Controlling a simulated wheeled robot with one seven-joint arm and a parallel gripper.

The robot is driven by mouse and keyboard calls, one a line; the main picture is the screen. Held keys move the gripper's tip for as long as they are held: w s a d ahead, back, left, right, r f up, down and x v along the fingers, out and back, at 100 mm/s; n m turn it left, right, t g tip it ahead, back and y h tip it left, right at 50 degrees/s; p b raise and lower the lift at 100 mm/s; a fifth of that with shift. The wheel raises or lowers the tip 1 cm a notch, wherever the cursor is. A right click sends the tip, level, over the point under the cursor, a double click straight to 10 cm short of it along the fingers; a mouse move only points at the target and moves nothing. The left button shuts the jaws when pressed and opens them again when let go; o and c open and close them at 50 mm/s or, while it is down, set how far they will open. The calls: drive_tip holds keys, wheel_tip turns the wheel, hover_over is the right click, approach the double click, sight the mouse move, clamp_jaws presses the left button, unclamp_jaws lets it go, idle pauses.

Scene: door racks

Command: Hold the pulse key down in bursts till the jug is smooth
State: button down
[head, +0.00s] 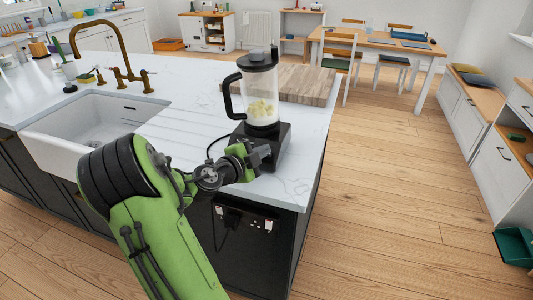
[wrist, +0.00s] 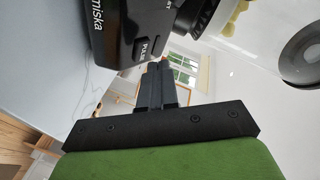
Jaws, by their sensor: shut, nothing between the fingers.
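The blender jug (head: 262,88) is clear with a black lid and handle, upright on its black base (head: 272,141) near the worktop's corner. Pale yellow chunks and whitish stuff lie in its lower part; part of the jug shows in the wrist view (wrist: 240,35). My gripper (head: 262,152) is shut and empty at the base's front. In the wrist view its fingertips (wrist: 158,66) are close by the key; I cannot tell whether they touch it.
A wooden board (head: 295,84) lies behind the blender. A white sink (head: 85,125) with a brass tap (head: 125,72) is to the left. A cable runs from the base to sockets (head: 245,220) on the island's end.

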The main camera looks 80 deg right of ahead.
drive_tip(key=shift+f, duration=0.1)
idle(0.3)
drive_tip(key=shift+d+f+b, duration=0.2)
drive_tip(key=shift+f+b, duration=0.1)
drive_tip(key=shift+b, duration=0.5)
drive_tip(key=shift+d+f+b, duration=0.25)
drive_tip(key=shift+b, duration=0.35)
idle(4.5)
drive_tip(key=shift+a+r, duration=0.45)
drive_tip(key=shift+r, duration=0.2)
drive_tip(key=shift+w+a+r, duration=0.1)
drive_tip(key=shift+a+r, duration=0.65)
drive_tip(key=shift+r, duration=0.25)
drive_tip(key=shift+w+a+r, duration=0.1)
drive_tip(key=shift+a+r, duration=0.6)
drive_tip(key=shift+r, duration=0.3)
